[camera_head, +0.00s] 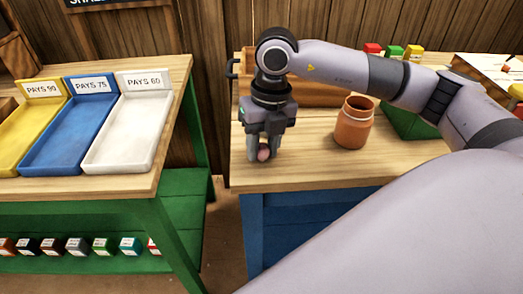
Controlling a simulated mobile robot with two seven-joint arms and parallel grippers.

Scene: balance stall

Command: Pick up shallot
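The shallot (264,155) is a small pinkish-brown bulb at the left end of the wooden table on the right. My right gripper (263,151) points down over it, with one finger on each side and no clear gap between the fingers and the bulb. The gripper looks shut on the shallot, and its fingers hide part of it. The shallot is at or close to the table top; I cannot tell whether it touches. My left gripper is not in view.
A brown jar (353,123) stands right of the gripper. A wooden crate (318,92) is behind my arm, and a green container (408,123) is partly hidden. Yellow (33,131), blue (67,133) and white (124,139) price trays lie on the left table, across a gap.

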